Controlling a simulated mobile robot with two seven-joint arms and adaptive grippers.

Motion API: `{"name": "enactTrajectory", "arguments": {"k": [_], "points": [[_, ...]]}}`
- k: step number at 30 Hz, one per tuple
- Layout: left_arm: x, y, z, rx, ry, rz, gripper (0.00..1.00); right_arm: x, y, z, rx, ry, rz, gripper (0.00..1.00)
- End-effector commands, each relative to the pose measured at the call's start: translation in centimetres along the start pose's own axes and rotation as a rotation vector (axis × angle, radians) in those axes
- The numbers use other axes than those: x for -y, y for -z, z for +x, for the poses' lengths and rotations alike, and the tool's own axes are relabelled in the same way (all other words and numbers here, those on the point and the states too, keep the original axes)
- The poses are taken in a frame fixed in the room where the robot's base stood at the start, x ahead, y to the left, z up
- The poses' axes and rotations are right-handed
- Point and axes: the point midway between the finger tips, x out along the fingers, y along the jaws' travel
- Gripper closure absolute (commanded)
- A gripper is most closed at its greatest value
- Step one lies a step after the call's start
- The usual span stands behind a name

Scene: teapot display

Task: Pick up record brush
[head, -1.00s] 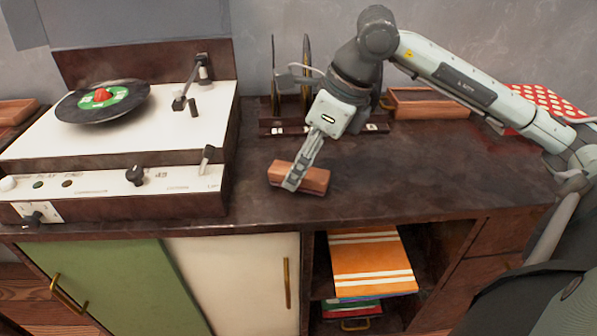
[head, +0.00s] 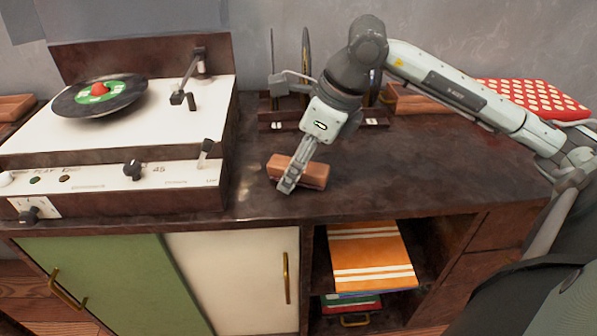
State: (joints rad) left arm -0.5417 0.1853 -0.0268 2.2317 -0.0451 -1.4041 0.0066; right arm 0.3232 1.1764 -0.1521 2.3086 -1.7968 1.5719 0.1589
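The record brush (head: 314,176) is a reddish-brown wooden block lying on the dark countertop (head: 400,185), right of the record player (head: 120,150). My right gripper (head: 287,183) reaches down over the left part of the brush from above. Its visible finger crosses the brush's front face and its tip is by the brush's lower front edge. The finger covers part of the brush. The far finger is hidden, so I cannot tell whether the gripper is open or shut on it. My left gripper is not in view.
A wooden stand (head: 283,117) with upright discs is behind my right gripper. A wooden tray (head: 425,100) and a red polka-dotted item (head: 535,98) are at the back right. The counter right of the brush is clear. An open shelf below holds an orange striped sleeve (head: 370,262).

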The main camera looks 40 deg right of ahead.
Motion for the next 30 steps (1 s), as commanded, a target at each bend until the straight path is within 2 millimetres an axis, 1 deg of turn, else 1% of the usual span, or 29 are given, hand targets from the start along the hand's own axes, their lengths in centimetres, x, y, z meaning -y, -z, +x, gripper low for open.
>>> {"name": "enactTrajectory", "arguments": {"k": [13,14,27,30], "points": [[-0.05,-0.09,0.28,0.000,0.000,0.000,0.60,0.00,0.07,0.14,0.000,0.000,0.000,0.45],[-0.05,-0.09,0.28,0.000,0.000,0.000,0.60,0.00,0.07,0.15,0.000,0.000,0.000,0.46],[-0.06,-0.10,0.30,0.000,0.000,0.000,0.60,0.04,0.15,0.22,-0.003,0.001,0.001,1.00],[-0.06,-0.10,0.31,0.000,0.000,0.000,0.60,0.06,0.17,0.25,-0.004,0.001,0.001,1.00]]}}
